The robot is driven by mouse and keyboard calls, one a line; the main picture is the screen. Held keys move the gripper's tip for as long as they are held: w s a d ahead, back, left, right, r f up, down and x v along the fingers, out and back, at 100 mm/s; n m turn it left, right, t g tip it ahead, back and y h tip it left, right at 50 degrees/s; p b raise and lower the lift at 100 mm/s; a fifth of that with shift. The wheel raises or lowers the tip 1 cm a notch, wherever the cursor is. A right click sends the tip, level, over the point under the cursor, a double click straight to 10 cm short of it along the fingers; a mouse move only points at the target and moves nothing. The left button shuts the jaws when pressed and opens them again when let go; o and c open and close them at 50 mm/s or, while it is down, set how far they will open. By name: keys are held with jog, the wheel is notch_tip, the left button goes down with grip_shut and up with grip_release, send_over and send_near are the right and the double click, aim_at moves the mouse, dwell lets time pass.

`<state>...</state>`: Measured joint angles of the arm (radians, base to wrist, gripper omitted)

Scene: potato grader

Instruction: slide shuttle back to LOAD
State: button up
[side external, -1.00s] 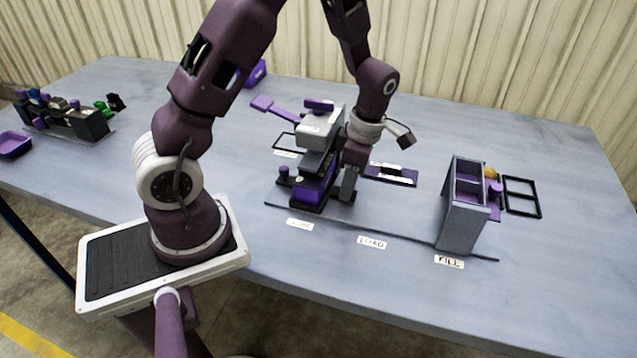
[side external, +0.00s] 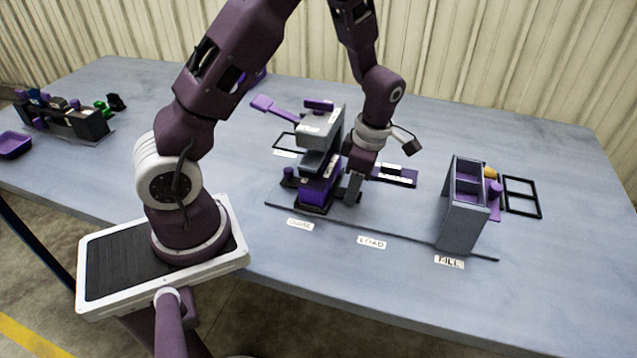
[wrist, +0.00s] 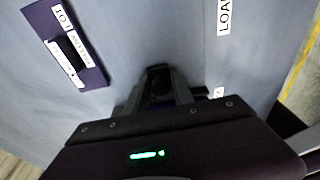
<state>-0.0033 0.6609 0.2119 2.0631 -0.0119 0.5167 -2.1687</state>
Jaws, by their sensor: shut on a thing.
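The shuttle (side external: 320,192), a purple block on a dark base, sits low under the grey press-like station on the thin rail plate. My gripper (side external: 353,192) is down at the shuttle's right end, shut on its dark handle. In the wrist view the dark handle (wrist: 160,82) shows between the two fingers; the rest of the shuttle is hidden by my gripper body. The LOAD label (side external: 371,242) lies in front of the rail, to the right of the shuttle, and also shows in the wrist view (wrist: 223,17).
The grey station (side external: 322,122) with a purple lever (side external: 270,108) stands over the shuttle. A tall grey hopper (side external: 463,205) stands at the rail's right end, by the FILL label (side external: 449,262). The rail plate (side external: 400,232) between is clear. A purple labelled plate (side external: 398,177) lies behind.

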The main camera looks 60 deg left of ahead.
aim_at(414, 212)
jog(key=shift+w+d, duration=2.4)
jog(key=shift+w, duration=0.1)
jog(key=shift+w+d, duration=2.45)
jog(key=o, duration=0.7)
jog(key=shift+o, duration=0.2)
notch_tip(414, 212, up, 8)
